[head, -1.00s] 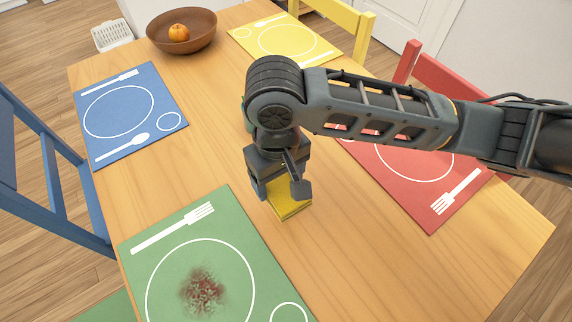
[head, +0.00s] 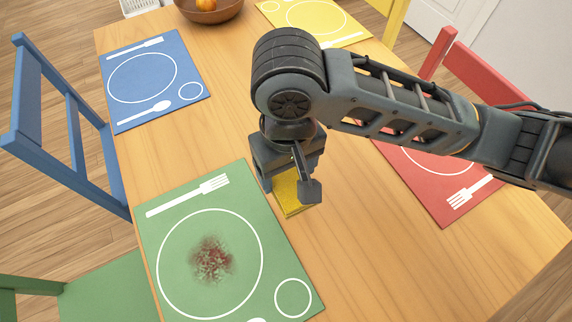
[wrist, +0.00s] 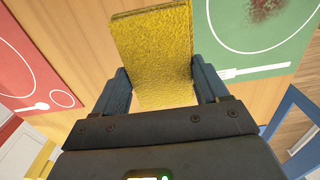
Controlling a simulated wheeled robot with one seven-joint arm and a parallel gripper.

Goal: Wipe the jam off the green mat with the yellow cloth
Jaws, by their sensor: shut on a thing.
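The green mat (head: 171,238) lies at the near left of the table in the head view, with a white plate outline, fork and small circle printed on it. A dark red jam smear (head: 212,259) sits inside the plate outline; it also shows at the top of the wrist view (wrist: 268,8). My gripper (head: 287,188) is beyond the mat's far right corner, over bare wood. It is shut on the yellow cloth (head: 288,196), which fills the space between the fingers in the wrist view (wrist: 155,55). Whether the cloth touches the table is unclear.
A blue mat (head: 119,108), a yellow mat (head: 340,38) and a red mat (head: 447,207) lie around the table. A brown bowl (head: 208,14) with an orange fruit stands at the far end. Blue, green, red and yellow chairs surround the table. The table's middle is clear.

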